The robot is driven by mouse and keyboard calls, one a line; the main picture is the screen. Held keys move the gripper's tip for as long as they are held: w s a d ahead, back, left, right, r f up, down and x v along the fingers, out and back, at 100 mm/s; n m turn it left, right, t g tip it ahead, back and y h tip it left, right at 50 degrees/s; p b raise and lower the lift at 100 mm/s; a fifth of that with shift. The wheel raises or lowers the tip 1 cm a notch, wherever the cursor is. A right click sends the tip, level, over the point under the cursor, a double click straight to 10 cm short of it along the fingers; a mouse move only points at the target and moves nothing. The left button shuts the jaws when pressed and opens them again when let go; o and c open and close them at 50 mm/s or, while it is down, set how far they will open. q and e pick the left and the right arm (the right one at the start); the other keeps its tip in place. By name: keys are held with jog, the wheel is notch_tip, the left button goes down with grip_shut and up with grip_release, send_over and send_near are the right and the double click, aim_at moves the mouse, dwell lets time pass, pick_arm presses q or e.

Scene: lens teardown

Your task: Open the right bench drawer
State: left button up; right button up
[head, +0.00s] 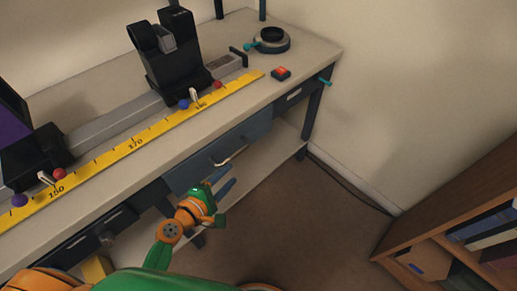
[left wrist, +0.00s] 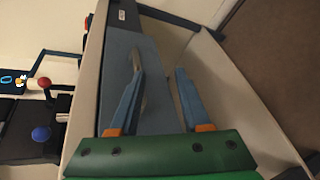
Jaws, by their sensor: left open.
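The bench (head: 120,178) has a blue-grey drawer front (head: 190,178) below its top, with a pale bar handle (head: 228,158). I cannot tell whether this drawer stands slightly out. My left gripper (head: 226,184) is open and empty, just below and in front of that handle. In the left wrist view, the drawer front (left wrist: 116,72) and handle (left wrist: 141,66) show beyond the left gripper (left wrist: 160,71). The handle appears beside the left finger, on its inner side; contact cannot be told. My right gripper is not in view.
A smaller labelled front (head: 294,96) is farther right, and a dark drawer (head: 85,240) farther left. A yellow ruler (head: 135,144), black holders and a red button box (head: 281,73) are on the bench.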

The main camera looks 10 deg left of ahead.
aim_at(233, 157)
pick_arm(q)
jog(key=w+r+n, duration=0.1)
jog(key=a+r+n+t, duration=0.1)
jog(key=shift+w+r+n, duration=0.25)
jog(key=shift+w+n, duration=0.05)
jog(key=shift+w, duration=0.1)
jog(key=x, duration=0.6)
jog(key=shift+w+f, duration=0.1)
jog(key=shift+w, duration=0.05)
grip_shut()
dwell(0.8)
